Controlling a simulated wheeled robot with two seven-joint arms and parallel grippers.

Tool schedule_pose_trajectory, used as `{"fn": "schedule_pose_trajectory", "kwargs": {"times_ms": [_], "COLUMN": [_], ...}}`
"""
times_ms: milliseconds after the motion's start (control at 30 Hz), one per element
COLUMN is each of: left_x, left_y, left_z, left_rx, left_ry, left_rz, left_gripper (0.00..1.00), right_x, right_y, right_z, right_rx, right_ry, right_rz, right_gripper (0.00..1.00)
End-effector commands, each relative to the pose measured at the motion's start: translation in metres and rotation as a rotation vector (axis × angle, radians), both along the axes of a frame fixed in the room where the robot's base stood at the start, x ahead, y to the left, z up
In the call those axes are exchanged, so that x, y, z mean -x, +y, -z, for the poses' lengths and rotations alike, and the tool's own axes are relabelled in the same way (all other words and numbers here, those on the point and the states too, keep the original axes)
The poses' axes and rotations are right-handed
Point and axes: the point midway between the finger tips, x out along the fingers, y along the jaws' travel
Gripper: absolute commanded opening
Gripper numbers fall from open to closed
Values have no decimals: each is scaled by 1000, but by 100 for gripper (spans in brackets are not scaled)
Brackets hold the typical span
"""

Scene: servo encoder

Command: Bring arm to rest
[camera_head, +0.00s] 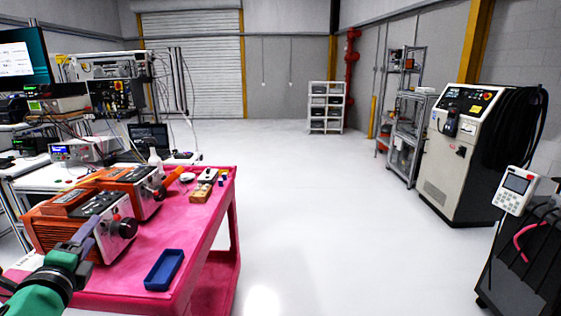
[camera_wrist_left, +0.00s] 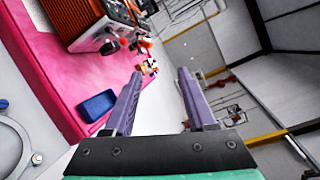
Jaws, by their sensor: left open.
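My left gripper (camera_head: 86,238) is at the lower left in the head view, at the near side of the pink cart (camera_head: 215,215), in front of the nearer orange unit. In the left wrist view its two purple fingers (camera_wrist_left: 160,78) stand apart with nothing between them. Two orange units with grey front panels stand on the cart: the nearer one (camera_head: 108,228) and the farther one (camera_head: 145,185). A blue tray (camera_head: 165,270) lies empty on the near part of the cart, and also shows in the left wrist view (camera_wrist_left: 97,105). My right gripper is not in view.
Small parts lie on the cart's far end, beside a wooden block (camera_head: 201,193). A workbench with instruments stands at the left. A white and black machine (camera_head: 455,155) and a dark cabinet with a controller (camera_head: 515,190) stand at the right. The middle floor is clear.

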Motion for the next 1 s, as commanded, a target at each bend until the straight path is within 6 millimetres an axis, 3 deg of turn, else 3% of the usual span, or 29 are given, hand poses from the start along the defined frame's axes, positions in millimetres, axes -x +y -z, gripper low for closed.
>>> {"fn": "schedule_pose_trajectory", "kwargs": {"times_ms": [267,567,667,800,1000], "left_x": [15,53,73,106,154], "left_y": [7,-11,-31,-73,-151], "left_z": [63,171,210,263,311], "left_rx": [273,737,922,1194,1530], "left_ry": [73,204,261,356,505], "left_rz": [-102,-312,-412,-580,-839], "left_gripper": [56,56,56,56,56], "right_x": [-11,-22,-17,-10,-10], "right_y": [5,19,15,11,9], "right_z": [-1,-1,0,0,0], "right_rx": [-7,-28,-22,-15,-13], "right_ry": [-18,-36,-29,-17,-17], "right_rz": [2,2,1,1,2], "right_gripper": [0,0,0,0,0]}}
